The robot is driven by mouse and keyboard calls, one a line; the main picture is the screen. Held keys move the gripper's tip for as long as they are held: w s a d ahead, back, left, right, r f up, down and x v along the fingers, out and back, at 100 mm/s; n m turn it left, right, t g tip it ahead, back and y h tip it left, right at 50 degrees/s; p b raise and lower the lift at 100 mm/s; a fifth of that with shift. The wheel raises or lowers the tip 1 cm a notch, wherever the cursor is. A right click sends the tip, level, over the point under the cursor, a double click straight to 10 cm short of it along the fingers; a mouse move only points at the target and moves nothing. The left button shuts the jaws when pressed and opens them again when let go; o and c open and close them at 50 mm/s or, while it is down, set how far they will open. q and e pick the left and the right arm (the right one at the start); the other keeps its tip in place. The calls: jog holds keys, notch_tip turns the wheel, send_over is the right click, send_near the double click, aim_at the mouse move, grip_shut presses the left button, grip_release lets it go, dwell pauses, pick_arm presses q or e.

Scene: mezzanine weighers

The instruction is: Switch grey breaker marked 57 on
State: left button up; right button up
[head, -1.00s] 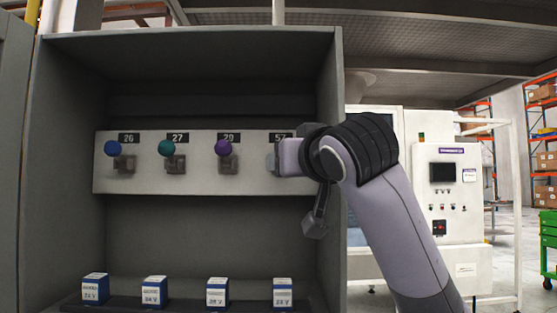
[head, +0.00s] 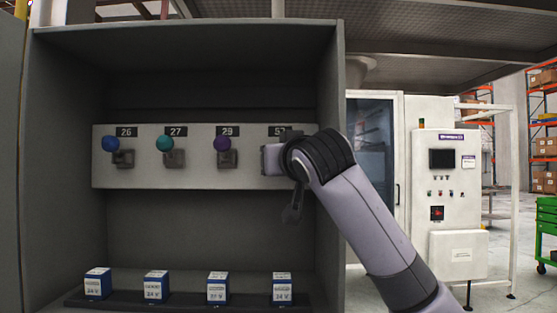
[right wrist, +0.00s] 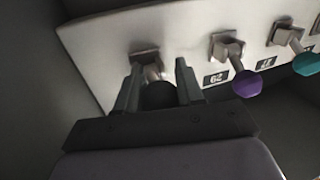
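The breaker marked 57 is at the right end of the light panel (head: 200,180); its label (head: 279,131) is partly covered by my arm. In the head view my right gripper (head: 268,160) hides this breaker. In the right wrist view its dark round knob (right wrist: 160,96) sits between the two fingers of my right gripper (right wrist: 158,85), which look closed against its sides. The lever (right wrist: 152,72) runs from the knob to its metal mount on the panel. How far the lever is tilted is hard to tell. My left gripper is out of view.
Breakers 26 with a blue knob (head: 110,143), 27 with a teal knob (head: 164,143) and 29 with a purple knob (head: 222,143) stand left of it. Several blue-white boxes (head: 217,288) line the cabinet bottom. The cabinet's right wall (head: 330,255) is close to my arm.

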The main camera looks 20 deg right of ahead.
jog(key=shift+c, duration=0.7)
jog(key=shift+r+g+p, duration=0.45)
jog(key=shift+g+p, duration=0.45)
jog(key=shift+w+r+m+g+y, duration=0.15)
jog(key=shift+m+g, duration=0.1)
jog(key=shift+g, duration=0.5)
jog(key=shift+s+r+m+g+y, duration=0.1)
jog(key=shift+r+m+g, duration=0.1)
jog(key=shift+g, duration=0.5)
jog(key=shift+w+r+m+g+y, duration=0.15)
jog(key=shift+m+g, duration=0.1)
jog(key=shift+g, duration=0.8)
jog(key=o, duration=1)
jog(key=shift+f, duration=0.1)
